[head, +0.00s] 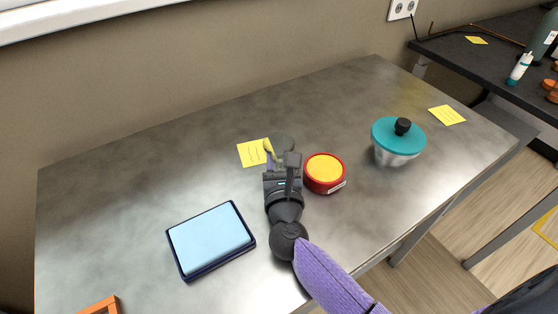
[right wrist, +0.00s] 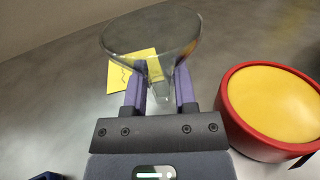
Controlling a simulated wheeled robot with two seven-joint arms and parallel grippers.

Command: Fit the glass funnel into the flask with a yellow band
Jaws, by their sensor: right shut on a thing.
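A clear, greyish glass funnel (right wrist: 150,35) shows in the right wrist view, its wide mouth away from the palm and its narrow part between the fingers. My right gripper (right wrist: 160,88) is shut on it. In the head view the right gripper (head: 281,160) is over the middle of the table, with the funnel (head: 283,142) just beyond the fingers, faint against the grey top. A yellow patch shows through or beside the glass; I cannot tell whether it is the note behind. I cannot make out a flask with a yellow band. My left gripper is not in view.
A red round tub with a yellow top (head: 324,170) stands close right of the gripper. A teal-lidded jar (head: 397,143) is farther right. A blue pad (head: 210,239) lies front left, an orange frame (head: 102,306) at the bottom edge. The table's left and back are clear.

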